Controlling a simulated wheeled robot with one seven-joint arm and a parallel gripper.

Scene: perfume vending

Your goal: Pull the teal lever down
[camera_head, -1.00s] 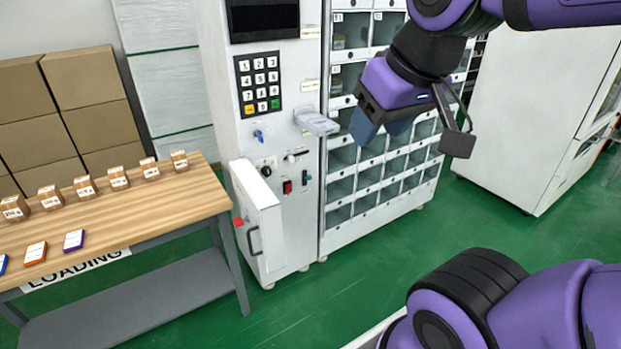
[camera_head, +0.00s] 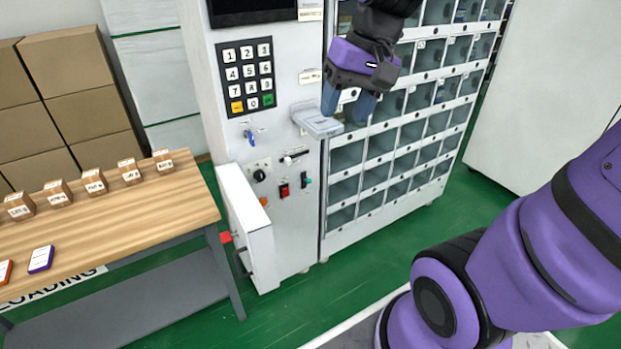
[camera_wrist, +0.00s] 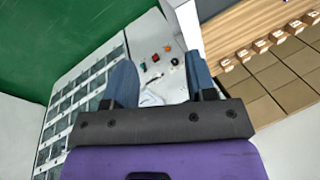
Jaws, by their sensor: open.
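The teal lever (camera_head: 306,179) is a small handle on the front panel of the white vending cabinet (camera_head: 230,130), right of a red switch (camera_head: 284,190). It looks upright, though it is small in view. In the wrist view a small teal spot (camera_wrist: 143,66) beside the red switch (camera_wrist: 155,57) appears to be the lever, between my blue fingers. My gripper (camera_head: 345,106) is open and empty. In the head view it is above and to the right of the lever, beside the grey tray, and apart from the lever.
A grey tray (camera_head: 318,120) juts from the cabinet beside my fingers. The panel also has a keypad (camera_head: 247,77), a blue key (camera_head: 250,137), a black knob (camera_head: 259,175) and a white slider (camera_head: 292,158). An open door (camera_head: 245,225) sticks out lower left. Glass compartments (camera_head: 400,140) stand right.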

